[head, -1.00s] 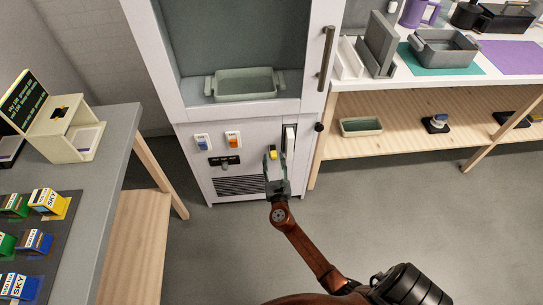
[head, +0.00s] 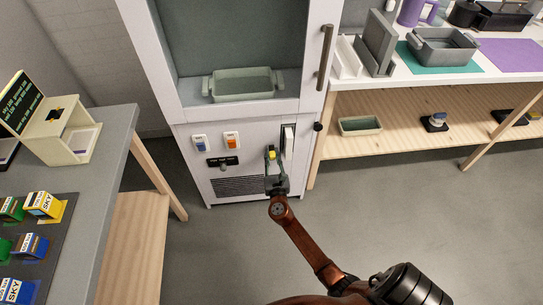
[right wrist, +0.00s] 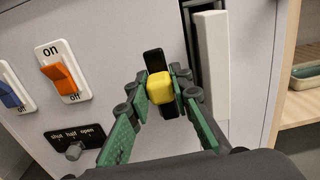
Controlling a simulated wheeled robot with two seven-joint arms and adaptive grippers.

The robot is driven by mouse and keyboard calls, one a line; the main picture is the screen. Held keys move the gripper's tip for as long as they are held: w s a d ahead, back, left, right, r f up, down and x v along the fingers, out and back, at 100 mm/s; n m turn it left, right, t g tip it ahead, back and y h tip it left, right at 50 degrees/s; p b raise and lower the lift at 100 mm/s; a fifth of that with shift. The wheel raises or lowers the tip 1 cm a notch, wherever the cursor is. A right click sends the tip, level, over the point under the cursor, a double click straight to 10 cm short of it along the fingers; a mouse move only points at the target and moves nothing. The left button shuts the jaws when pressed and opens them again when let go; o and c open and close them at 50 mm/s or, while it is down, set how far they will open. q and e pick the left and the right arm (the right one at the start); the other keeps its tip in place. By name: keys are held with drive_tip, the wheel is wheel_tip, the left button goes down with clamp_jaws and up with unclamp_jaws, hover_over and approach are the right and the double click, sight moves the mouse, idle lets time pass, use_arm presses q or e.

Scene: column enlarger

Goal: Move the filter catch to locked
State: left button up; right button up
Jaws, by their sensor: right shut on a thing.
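The filter catch appears to be the small yellow knob (head: 271,155) on a black upright strip, low on the front of the white cabinet. In the right wrist view the yellow knob (right wrist: 160,88) sits near the middle of the strip, with black showing above and below it. My right gripper (head: 272,166) reaches it from below and in front. Its green-padded fingers (right wrist: 163,86) stand on both sides of the knob and are shut on it. No marking for locked is readable beside the strip. My left gripper is in neither view.
A tall white handle in a dark slot (right wrist: 211,70) is close to the right of the knob. An orange rocker switch (right wrist: 62,80), a blue one (right wrist: 10,90) and a shut-half-open dial (right wrist: 74,150) are to the left. A grey table (head: 120,135) stands left; the floor in front is clear.

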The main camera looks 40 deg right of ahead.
clamp_jaws()
drive_tip(key=shift+a+f, duration=0.1)
drive_tip(key=shift+a, duration=0.1)
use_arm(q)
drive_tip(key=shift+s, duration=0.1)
